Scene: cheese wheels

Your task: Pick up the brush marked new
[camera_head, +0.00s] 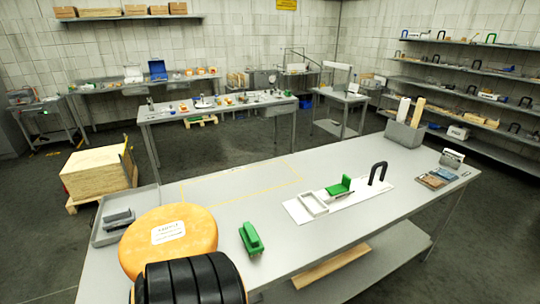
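No label reading "new" is legible on any brush from here. A green brush-like block (251,239) lies on the near table, right of a large orange cheese wheel (190,226) with a white label. Dark grey brush-like items (118,219) lie in a grey tray (146,199) at the table's left end. Neither of my grippers is in view.
A black ribbed shape (190,283) at the bottom edge covers the cheese wheel's lower part. A grey bin with upright boards (404,134), a black arch handle (378,172) and small blocks (436,178) occupy the table's right side. The yellow-outlined area (240,184) is bare.

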